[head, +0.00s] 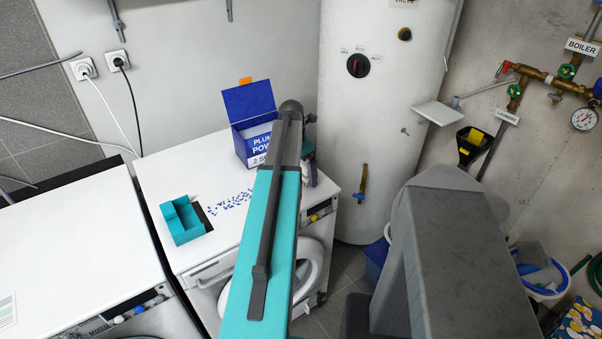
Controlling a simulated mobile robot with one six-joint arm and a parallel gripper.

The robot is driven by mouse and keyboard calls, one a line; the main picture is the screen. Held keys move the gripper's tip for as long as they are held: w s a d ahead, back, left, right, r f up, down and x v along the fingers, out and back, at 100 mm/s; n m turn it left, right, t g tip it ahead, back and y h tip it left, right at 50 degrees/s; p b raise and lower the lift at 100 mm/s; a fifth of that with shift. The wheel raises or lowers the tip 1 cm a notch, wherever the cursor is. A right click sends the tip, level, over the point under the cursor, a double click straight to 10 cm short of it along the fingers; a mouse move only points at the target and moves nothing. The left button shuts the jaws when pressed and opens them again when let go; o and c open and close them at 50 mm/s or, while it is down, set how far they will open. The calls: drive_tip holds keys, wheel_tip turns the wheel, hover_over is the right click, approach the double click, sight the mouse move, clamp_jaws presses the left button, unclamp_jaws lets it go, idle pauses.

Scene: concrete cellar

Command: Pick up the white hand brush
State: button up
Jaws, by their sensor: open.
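I cannot make out the white hand brush for certain. A small pale shape (310,174) shows just right of my teal arm, at the back right of the washing machine top; it is too small and too covered to name. My gripper (307,160) is mostly hidden behind my arm, over the back right part of the white washing machine (159,177). It is open, and I see nothing held in it. The contact between it and the pale shape is hidden.
A blue open box (250,105) stands at the back of the machine, with blue granules (231,201) scattered before it. A teal tray (182,222) sits at the left. A white boiler (375,110) stands behind; a bucket (545,290) stands at right.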

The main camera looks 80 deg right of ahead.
idle(0.3)
drive_tip(key=c, duration=0.8)
drive_tip(key=shift+o, duration=0.2)
drive_tip(key=shift+r, duration=0.1)
drive_tip(key=shift+d+r+b, duration=0.1)
drive_tip(key=shift+r+b, duration=0.55)
drive_tip(key=shift+r, duration=0.9)
drive_tip(key=w+a+b, duration=0.1)
drive_tip(key=a, duration=0.4)
drive_tip(key=w+a+r+b, duration=0.1)
drive_tip(key=w+a, duration=0.1)
drive_tip(key=a, duration=0.3)
drive_tip(key=w+a+b, duration=0.1)
drive_tip(key=a, duration=0.4)
drive_tip(key=shift+w+a+r, duration=0.2)
drive_tip(key=shift+a+r, duration=0.05)
drive_tip(key=shift+r, duration=0.15)
